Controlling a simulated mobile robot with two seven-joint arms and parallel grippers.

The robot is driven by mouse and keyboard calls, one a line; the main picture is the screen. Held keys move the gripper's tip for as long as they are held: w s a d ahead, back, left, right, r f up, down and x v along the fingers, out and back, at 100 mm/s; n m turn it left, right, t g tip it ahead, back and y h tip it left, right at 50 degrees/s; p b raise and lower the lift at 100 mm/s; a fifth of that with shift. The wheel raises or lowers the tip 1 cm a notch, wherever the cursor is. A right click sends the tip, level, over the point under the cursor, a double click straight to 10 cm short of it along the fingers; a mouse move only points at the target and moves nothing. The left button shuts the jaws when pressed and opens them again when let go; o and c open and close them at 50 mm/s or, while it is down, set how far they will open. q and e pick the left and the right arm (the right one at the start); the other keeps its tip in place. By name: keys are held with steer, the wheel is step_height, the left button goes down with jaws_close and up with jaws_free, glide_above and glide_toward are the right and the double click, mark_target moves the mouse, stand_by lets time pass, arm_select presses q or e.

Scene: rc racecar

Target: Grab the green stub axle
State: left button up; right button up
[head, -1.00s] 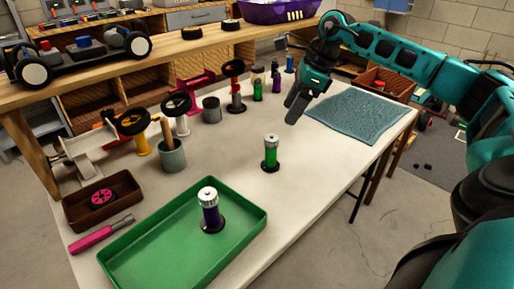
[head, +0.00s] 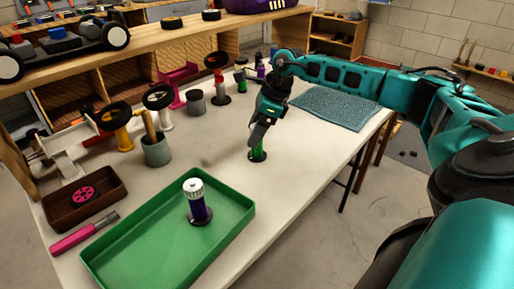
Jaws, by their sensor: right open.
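The green stub axle (head: 257,153) stands upright on the pale table, behind and to the right of the green tray. Only its lower green body and dark round base show; its upper part is hidden by my right gripper. My right gripper (head: 258,138) points down over the axle, with its fingers at the axle's upper part. The jaws are open, and I cannot tell whether a finger touches the axle. My left gripper is not in view.
A green tray (head: 240,210) holds a purple stub axle (head: 198,203) upright. A grey cup (head: 156,152), wheeled axles and a brown box (head: 113,202) stand at the left. A blue-grey mat (head: 340,105) lies at the back right. The table right of the tray is clear.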

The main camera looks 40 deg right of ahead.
steer(key=shift+w+a+f, duration=0.15)
steer(key=shift+f, duration=0.35)
steer(key=shift+c, duration=0.4)
steer(key=c, duration=0.9)
steer(key=shift+c, duration=0.2)
steer(key=shift+r, duration=0.15)
